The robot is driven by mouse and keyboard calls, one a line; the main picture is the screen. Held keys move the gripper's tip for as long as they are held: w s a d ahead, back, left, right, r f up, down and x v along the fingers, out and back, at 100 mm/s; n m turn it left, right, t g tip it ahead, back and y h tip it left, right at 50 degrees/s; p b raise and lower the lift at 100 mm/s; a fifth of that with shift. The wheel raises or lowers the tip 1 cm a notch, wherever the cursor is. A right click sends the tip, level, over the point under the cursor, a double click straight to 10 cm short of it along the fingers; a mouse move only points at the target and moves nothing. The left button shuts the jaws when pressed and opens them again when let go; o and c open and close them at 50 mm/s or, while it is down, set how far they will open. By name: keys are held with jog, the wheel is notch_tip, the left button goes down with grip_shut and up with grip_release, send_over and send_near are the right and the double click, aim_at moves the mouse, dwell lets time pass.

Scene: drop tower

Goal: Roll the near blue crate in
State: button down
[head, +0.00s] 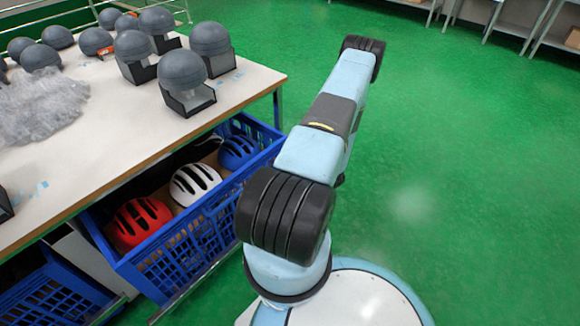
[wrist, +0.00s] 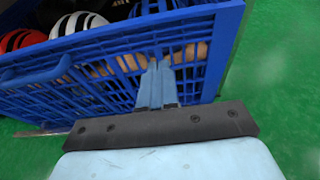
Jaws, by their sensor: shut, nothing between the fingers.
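The near blue crate (head: 190,262) sticks out from under the table's edge in the head view. It holds a red helmet (head: 138,222), a white helmet (head: 195,184) and a blue helmet (head: 238,151). In the wrist view the crate's slatted wall (wrist: 45,92) and top rim fill the upper part. My gripper (wrist: 157,68) is shut and empty, its fingertips up against or just in front of that wall; I cannot tell if they touch. In the head view the fingers are hidden, and my arm covers the crate's right end.
Another blue crate (head: 45,295) sits at the lower left. A metal rail (head: 195,285) runs below the near crate. Green floor (head: 470,170) to the right is clear.

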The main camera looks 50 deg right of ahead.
send_near(267, 156)
jog(key=x, duration=0.5)
jog(key=shift+w+f, duration=0.2)
jog(key=shift+f, duration=0.05)
jog(key=shift+w, duration=0.55)
